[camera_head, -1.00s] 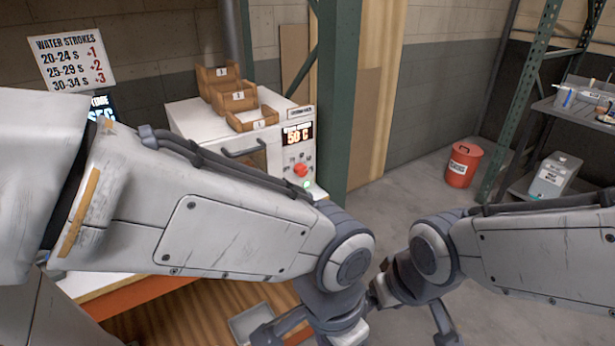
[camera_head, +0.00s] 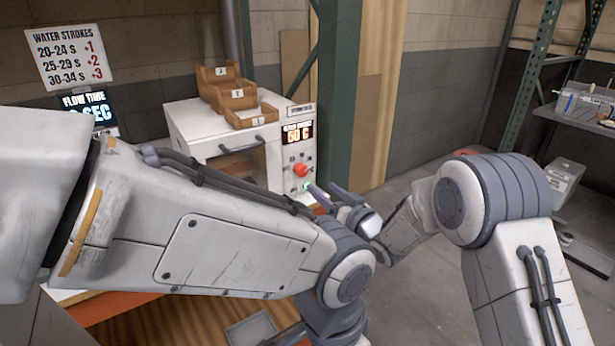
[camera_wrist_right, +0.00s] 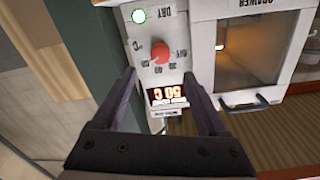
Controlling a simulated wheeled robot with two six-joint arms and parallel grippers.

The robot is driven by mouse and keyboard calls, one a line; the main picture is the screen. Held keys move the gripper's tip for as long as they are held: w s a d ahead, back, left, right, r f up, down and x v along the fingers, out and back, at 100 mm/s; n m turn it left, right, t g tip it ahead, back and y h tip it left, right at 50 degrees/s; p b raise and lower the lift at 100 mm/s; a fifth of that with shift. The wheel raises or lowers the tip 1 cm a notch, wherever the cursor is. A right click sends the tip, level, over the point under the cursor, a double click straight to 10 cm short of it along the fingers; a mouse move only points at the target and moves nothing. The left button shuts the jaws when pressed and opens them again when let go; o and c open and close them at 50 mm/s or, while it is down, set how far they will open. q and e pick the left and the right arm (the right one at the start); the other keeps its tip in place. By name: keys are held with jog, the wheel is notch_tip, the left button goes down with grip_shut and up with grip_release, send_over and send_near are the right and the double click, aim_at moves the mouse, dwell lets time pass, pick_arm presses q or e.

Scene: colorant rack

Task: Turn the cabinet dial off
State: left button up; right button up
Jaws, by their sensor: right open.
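The white cabinet (camera_head: 210,118) has a red dial (camera_head: 301,170) on its front panel, with a green light (camera_head: 306,187) below. The dial's exact setting is too small to tell. My right gripper (camera_head: 322,187) is open in front of the panel. In the right wrist view, its fingers (camera_wrist_right: 159,74) are spread to either side of the dial, with nothing between them. Contact cannot be told. Only part of my left gripper (camera_head: 287,333) shows at the bottom edge, its opening unclear.
Small brown bins (camera_head: 228,95) are stacked on the cabinet. A handle (camera_head: 249,144) runs across its windowed door. A green post (camera_head: 341,95) stands close to its right side. A flow-time screen (camera_head: 87,110) is at left, a metal shelf (camera_head: 575,115) at right.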

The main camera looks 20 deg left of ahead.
aim_at(304, 173)
jog(key=p+x, duration=0.1)
jog(key=x, duration=0.7)
jog(key=shift+w+a, duration=0.2)
jog(key=shift+a, duration=0.15)
grip_shut()
